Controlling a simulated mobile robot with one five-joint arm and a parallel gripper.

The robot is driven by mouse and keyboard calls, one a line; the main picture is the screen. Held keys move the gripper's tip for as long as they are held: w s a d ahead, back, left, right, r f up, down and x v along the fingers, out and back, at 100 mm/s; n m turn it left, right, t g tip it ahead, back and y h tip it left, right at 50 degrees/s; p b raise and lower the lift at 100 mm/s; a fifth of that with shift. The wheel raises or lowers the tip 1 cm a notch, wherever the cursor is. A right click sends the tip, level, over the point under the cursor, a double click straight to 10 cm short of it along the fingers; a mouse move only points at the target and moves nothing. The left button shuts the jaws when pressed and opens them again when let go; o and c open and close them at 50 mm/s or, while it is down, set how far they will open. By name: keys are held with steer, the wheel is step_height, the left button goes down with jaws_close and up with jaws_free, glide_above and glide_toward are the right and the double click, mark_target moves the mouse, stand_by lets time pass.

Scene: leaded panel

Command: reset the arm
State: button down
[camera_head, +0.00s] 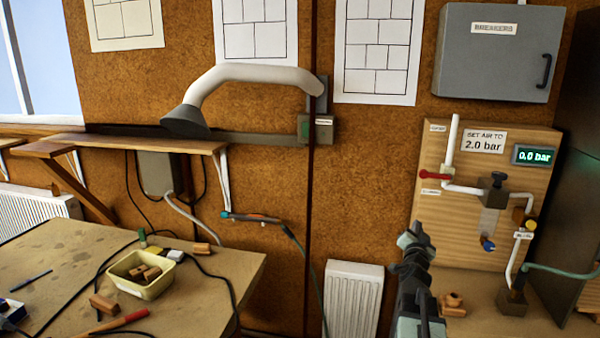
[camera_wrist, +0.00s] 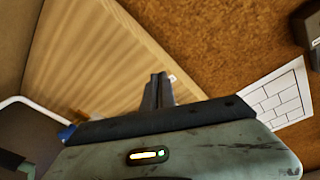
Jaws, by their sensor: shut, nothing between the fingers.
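My gripper (camera_head: 415,236) is at the lower middle right in the head view, raised in front of the cork wall and left of the wooden air panel. It is shut and holds nothing. In the wrist view my gripper (camera_wrist: 159,92) shows its two dark fingers together, pointing toward the wooden panel and the cork wall beyond. My arm rises from the bottom edge of the head view.
The air panel (camera_head: 432,215) carries a red-handled valve (camera_head: 436,175), pipes and a gauge reading 0.0 bar (camera_head: 534,156). A grey breaker box (camera_head: 495,60) hangs above. A workbench (camera_head: 225,265) with a yellow tub (camera_head: 150,289) stands left. A white radiator (camera_head: 352,300) is nearby.

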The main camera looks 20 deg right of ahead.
steer(key=w+a+f+n+y, duration=0.2)
steer(key=w+a, duration=0.1)
steer(key=a, duration=0.4)
steer(key=w+a+f+n+t+y, duration=0.1)
steer(key=w+a+n+y, duration=0.2)
steer(key=a, duration=0.4)
steer(key=w+a+f+n+y, duration=0.1)
steer(key=w+a+f+y, duration=0.1)
steer(key=w+a, duration=0.35)
steer(key=s+a+f+n+g+y, duration=0.1)
steer(key=a+f+n+g+y, duration=0.3)
steer(key=a, duration=1)
steer(key=s+a+f+n+g+y, duration=0.1)
steer(key=s+a+f+n+y, duration=0.15)
steer(key=a+f, duration=0.8)
steer(key=s+a+f+n+g, duration=0.2)
steer(key=s+a+f+g, duration=0.25)
steer(key=s+a, duration=0.45)
steer(key=s+d+g, duration=0.2)
steer(key=s+g, duration=0.1)
steer(key=s, duration=0.2)
steer(key=s+d+f+g+h, duration=0.1)
steer(key=s+g, duration=0.2)
steer(key=s, duration=0.2)
steer(key=shift+s+d+f, duration=0.25)
steer(key=shift+s+d, duration=0.05)
steer(key=shift+d, duration=0.05)
steer(key=shift+h, duration=0.25)
